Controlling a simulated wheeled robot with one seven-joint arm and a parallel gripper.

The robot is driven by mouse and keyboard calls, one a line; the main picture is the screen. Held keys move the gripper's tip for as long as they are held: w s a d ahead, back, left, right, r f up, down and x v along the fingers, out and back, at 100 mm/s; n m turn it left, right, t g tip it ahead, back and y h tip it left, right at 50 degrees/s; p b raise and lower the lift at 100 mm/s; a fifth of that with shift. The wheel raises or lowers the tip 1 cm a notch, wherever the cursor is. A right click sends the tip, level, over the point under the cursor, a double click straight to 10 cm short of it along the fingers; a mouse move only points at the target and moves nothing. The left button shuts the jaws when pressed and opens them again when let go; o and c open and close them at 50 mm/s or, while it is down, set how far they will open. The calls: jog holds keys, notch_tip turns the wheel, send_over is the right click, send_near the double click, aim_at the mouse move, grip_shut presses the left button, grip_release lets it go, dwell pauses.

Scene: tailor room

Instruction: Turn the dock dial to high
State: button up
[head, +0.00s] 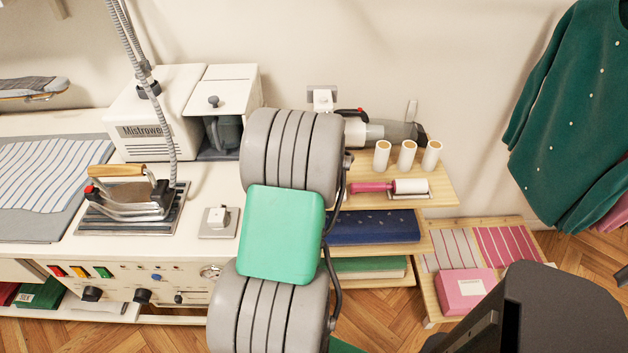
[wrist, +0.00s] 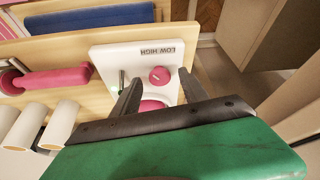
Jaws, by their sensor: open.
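In the wrist view a white dock panel (wrist: 110,56) lies at the edge of a wooden shelf, with the words LOW HIGH upside down on it. A small round pinkish-red dial (wrist: 159,76) stands on the panel near those words; which word it points to I cannot tell. My gripper (wrist: 160,79) is open, its two dark fingers reaching over the panel on either side of the dial. I cannot tell whether they touch it. A second pink part (wrist: 151,105) shows between the fingers, partly hidden. In the head view my arm hides the gripper and the dial.
A pink-handled roller (wrist: 55,80) and several white spools (wrist: 32,122) are beside the panel. A work table (head: 100,220) with an iron (head: 128,198) is at left. Wooden floor shows at right.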

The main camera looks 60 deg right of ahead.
jog(key=shift+r, duration=0.1)
jog(key=v, duration=0.7)
jog(key=shift+s+r, duration=0.2)
jog(key=shift+r, duration=0.05)
jog(key=shift+a, duration=0.15)
